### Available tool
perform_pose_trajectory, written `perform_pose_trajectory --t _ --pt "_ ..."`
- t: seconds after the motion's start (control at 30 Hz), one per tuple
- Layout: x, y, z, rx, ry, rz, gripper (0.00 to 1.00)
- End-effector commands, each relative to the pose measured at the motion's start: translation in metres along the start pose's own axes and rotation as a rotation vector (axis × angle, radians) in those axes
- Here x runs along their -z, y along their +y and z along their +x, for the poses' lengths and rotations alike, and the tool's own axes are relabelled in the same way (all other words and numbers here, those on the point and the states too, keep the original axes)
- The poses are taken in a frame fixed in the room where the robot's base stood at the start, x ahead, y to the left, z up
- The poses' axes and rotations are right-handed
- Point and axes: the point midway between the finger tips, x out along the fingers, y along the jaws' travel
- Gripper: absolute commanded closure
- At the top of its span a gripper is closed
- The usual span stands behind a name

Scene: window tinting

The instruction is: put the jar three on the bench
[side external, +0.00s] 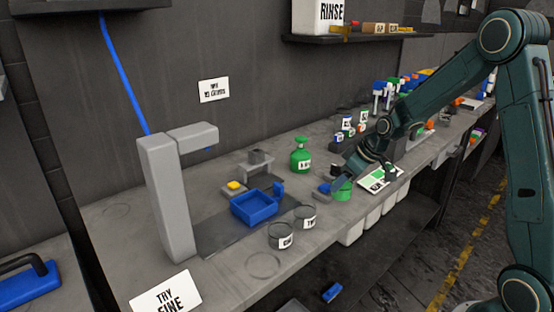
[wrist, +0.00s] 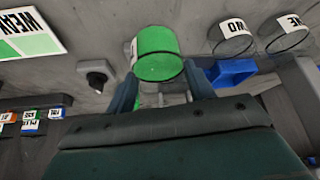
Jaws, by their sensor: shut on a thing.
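A green jar (side external: 343,192) is between the fingers of my gripper (side external: 346,178), near the bench (side external: 225,205). The wrist view shows the green jar (wrist: 158,58) held between the two fingertips (wrist: 162,80), its white label turned mostly away, so I cannot read it. My gripper is shut on this jar. Whether the jar's base touches the bench, I cannot tell. Two clear jars, jar one (side external: 281,238) and jar two (side external: 305,217), stand on the bench to the left; they also show upside down in the wrist view, with jar two (wrist: 232,37) nearer the gripper.
A blue tray (side external: 254,208) sits behind the clear jars. A green bottle (side external: 300,157) stands further back. A card with green patches (side external: 380,178) lies right of my gripper. A grey post (side external: 165,197) stands at left. A ring mark (side external: 264,265) lies on clear bench in front.

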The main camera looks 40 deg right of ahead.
Motion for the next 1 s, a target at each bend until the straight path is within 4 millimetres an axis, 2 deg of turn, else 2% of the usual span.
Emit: perform_pose_trajectory --t 0.2,0.57,1.0 --pt "-0.003 0.000 0.004 0.001 -0.001 0.001 0.71" --pt "-0.021 0.000 0.035 0.001 -0.002 0.001 0.71" --pt "-0.023 0.000 0.039 0.000 -0.001 0.000 0.71"
